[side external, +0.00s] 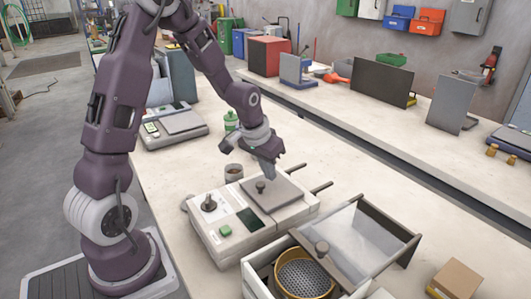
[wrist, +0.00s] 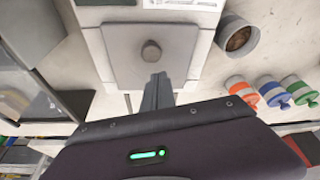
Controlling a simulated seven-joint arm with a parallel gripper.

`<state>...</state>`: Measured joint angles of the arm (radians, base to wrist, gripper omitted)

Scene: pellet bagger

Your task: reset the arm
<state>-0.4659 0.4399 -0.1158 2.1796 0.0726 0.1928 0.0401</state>
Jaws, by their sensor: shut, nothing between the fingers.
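My gripper (side external: 268,174) is shut and empty. It hangs above the grey metal lid plate of the bagger machine (side external: 238,222), close to the plate's dark knob (side external: 260,187). In the wrist view the shut fingers (wrist: 158,82) point toward the round knob (wrist: 151,52) on the plate (wrist: 122,68). I cannot tell exactly how high the fingertips are above the plate. The machine has a lever, a dark screen and a green button (side external: 225,231) on its front. Two dark rods stick out from its right side.
An open-topped box (side external: 258,281) with a sieve (side external: 303,279) and a tilted clear lid (side external: 353,240) stands at the front right. A pellet cup (side external: 233,172) stands behind the machine. A scale (side external: 182,122) is at the left. Colour-capped bottles (wrist: 272,94) show in the wrist view.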

